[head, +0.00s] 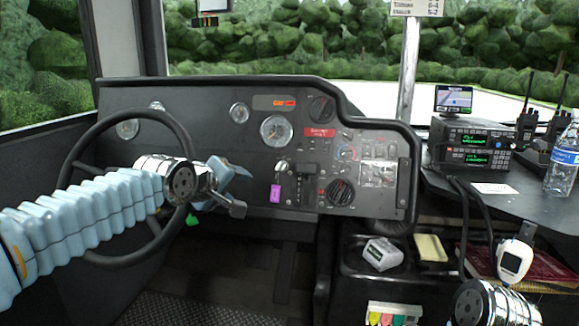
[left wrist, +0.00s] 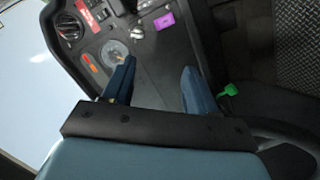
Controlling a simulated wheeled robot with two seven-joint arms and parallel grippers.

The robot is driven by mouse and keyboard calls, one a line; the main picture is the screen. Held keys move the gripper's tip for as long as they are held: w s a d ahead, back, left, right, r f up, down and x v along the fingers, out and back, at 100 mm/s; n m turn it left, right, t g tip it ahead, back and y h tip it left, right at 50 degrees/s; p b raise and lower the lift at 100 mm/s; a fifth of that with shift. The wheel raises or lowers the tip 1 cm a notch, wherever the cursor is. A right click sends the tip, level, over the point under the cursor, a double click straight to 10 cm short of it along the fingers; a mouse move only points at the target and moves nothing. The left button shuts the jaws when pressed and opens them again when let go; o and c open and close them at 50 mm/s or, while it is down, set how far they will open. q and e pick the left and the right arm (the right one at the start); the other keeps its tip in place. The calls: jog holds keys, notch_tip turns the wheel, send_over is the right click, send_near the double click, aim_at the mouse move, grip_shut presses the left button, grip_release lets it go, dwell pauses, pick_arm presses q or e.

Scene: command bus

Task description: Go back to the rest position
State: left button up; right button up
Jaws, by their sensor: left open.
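My left arm reaches in from the left across the steering wheel (head: 84,128). My left gripper (head: 236,186) is in front of the dashboard (head: 225,125), to the right of the wheel hub. It is open and empty. In the left wrist view its two blue fingers (left wrist: 159,66) stand apart with nothing between them, and the dashboard lies beyond them. A chrome wrist part of my right arm shows at the bottom right edge of the head view; the right gripper itself is out of the picture.
A purple tag (head: 275,193) hangs at the key switch. On the right are a radio (head: 470,145), handheld radios (head: 526,118), a water bottle (head: 562,165) and a white microphone (head: 514,260). A grey box (head: 383,254) sits in the console tray. A pole (head: 408,70) stands behind the dashboard.

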pick_arm(q)
jog(key=s+f+m+g+y+p, duration=0.1)
jog(key=s+f+m+g, duration=0.15)
jog(key=f, duration=1.65)
jog(key=s+f+m+g+p, duration=0.15)
jog(key=f+g, duration=0.25)
jog(key=f, duration=1.4)
jog(key=s+f+g, duration=0.2)
jog(key=s+f, duration=0.7)
jog(key=s, duration=0.4)
jog(key=s+f+m+g, duration=0.1)
jog(key=s+f+g, duration=0.1)
jog(key=s+f, duration=0.7)
jog(key=s, duration=0.3)
jog(key=shift+s+d+f+m+g+h+p, duration=0.2)
jog(key=shift+s+f+m+g+h+p, duration=0.1)
jog(key=shift+s+f+g+h+p, duration=0.1)
jog(key=shift+w, duration=0.15)
